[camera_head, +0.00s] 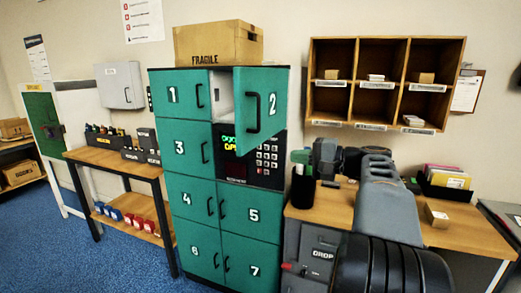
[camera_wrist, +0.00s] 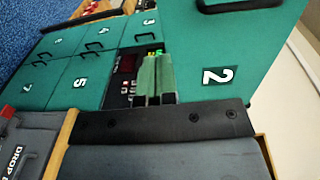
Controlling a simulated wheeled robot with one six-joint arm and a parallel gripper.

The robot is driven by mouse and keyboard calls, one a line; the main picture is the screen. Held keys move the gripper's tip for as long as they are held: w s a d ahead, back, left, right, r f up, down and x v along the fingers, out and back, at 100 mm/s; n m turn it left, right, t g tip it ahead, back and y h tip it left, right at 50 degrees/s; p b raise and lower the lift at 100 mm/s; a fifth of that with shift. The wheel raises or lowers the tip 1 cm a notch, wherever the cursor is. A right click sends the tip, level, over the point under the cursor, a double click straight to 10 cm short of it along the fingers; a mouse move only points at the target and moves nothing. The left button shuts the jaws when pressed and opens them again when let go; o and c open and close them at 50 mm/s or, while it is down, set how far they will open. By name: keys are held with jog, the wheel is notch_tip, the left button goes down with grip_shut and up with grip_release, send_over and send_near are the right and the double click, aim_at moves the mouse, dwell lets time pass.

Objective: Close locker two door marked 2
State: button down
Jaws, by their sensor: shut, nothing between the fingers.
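The locker two door (camera_head: 262,125) is green with a white 2 and a black handle. It stands partly open, swung out from its right side, and the pale inside of the compartment (camera_head: 223,95) shows to its left. In the wrist view the door (camera_wrist: 255,55) fills the upper right, with its handle at the top edge. My gripper (camera_head: 300,158) is shut and empty, right of the locker and lower than the door. In the wrist view its fingers (camera_wrist: 156,76) lie together in front of the keypad area, apart from the handle.
The other locker doors (camera_head: 187,148) are shut. A FRAGILE carton (camera_head: 218,45) sits on top. The keypad panel (camera_head: 265,160) is below door two. A wooden bench (camera_head: 465,227) with a small box and a cubby shelf (camera_head: 385,82) are at the right.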

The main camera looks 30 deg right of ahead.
jog(key=d, duration=0.1)
jog(key=p, duration=0.3)
send_near(251, 142)
jog(key=shift+t, duration=0.4)
jog(key=x, duration=0.5)
jog(key=shift+w+a+f, duration=0.1)
jog(key=shift+a+f, duration=0.1)
jog(key=shift+a, duration=0.25)
jog(key=shift+x, duration=0.85)
jog(key=shift+w+f, duration=0.1)
